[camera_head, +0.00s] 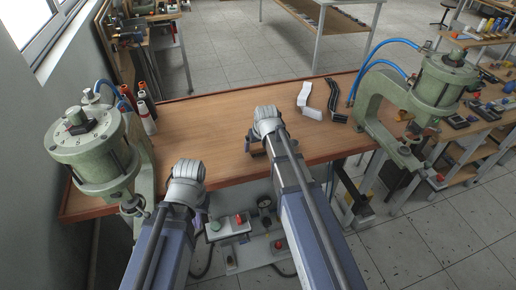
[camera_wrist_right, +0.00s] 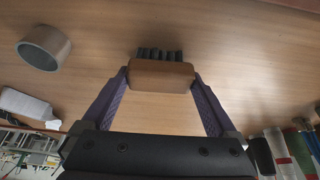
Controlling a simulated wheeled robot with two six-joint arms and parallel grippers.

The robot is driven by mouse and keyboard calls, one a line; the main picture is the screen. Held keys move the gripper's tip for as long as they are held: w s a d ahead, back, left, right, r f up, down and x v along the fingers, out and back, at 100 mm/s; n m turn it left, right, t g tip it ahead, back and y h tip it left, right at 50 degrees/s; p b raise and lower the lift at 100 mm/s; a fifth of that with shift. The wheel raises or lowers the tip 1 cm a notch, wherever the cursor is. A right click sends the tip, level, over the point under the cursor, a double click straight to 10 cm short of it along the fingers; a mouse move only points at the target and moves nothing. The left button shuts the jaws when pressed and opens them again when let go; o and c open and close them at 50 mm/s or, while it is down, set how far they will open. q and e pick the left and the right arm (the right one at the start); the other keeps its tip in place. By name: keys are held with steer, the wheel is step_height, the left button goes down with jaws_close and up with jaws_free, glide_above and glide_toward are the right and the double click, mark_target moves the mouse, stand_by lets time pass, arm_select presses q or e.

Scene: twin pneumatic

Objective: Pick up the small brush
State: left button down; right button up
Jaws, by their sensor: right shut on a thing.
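The small brush (camera_wrist_right: 162,75) shows in the right wrist view as a brown wooden block with a row of dark bristles. My right gripper (camera_wrist_right: 160,82) is shut on it, with one purple finger at each end of the block. I cannot tell whether the brush touches the table. In the head view my right arm is over the middle of the wooden table (camera_head: 215,115) and mostly hides its own fingers. My left gripper (camera_head: 202,216) is at the table's front edge, low and away from the brush; its fingers are mostly hidden.
Bottles (camera_head: 146,112) stand at the table's left, beside a green pneumatic press (camera_head: 95,150). A second press (camera_head: 440,85) stands at the right, near a white strip (camera_head: 304,94). The table's back middle is clear.

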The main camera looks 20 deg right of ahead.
mark_target(258, 145)
step_height(258, 145, up, 10)
steer(key=p, duration=1)
